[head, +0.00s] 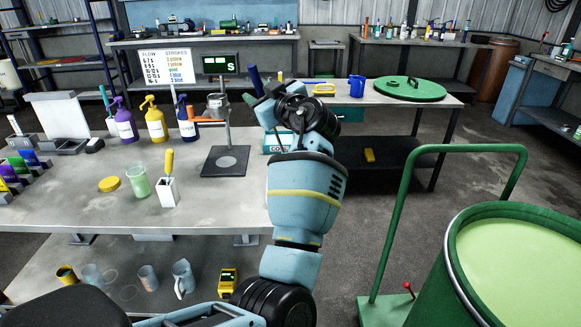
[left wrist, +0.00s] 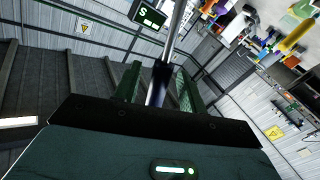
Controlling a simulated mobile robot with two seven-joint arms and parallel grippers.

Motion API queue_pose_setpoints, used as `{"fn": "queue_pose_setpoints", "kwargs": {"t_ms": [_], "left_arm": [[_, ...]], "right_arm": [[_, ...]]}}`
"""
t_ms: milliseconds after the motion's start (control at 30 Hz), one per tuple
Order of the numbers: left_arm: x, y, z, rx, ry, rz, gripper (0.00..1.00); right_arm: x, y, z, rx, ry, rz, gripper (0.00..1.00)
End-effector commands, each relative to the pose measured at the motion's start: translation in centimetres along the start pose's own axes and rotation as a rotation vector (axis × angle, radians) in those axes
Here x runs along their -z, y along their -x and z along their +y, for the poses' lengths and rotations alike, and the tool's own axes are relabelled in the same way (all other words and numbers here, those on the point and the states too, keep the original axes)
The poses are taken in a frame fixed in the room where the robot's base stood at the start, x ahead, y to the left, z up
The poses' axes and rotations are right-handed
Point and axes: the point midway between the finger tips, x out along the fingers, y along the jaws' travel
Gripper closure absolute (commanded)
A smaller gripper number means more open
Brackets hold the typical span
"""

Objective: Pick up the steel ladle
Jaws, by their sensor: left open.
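My left gripper (head: 266,96) is raised over the right end of the near bench, its jaws pointing away from the head camera. A dark blue handle (head: 255,79) sticks up beside its fingers in the head view. In the left wrist view, a steel shaft with a dark blue grip (left wrist: 159,82), which looks like the ladle's handle, stands between the two green finger pads. The pads are apart and the jaws open. The ladle's bowl does not show in either view. My right gripper is not in view.
A green drum (head: 455,285) and trolley handle (head: 405,190) are at right. A blue jug (head: 357,86) is farther back.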

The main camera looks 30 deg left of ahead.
Motion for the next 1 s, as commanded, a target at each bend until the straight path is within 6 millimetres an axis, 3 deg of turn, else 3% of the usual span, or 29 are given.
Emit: {"fn": "queue_pose_setpoints", "kwargs": {"t_ms": [233,567,1000], "left_arm": [[0.01,0.04,0.05,-0.001,0.000,0.000,0.59],[0.00,0.02,0.03,-0.001,0.001,0.000,1.00],[0.19,0.00,0.06,-0.002,0.003,0.002,1.00]], "right_arm": [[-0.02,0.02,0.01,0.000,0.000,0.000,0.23],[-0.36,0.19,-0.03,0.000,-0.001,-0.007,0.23],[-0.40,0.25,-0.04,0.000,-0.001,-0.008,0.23]]}}
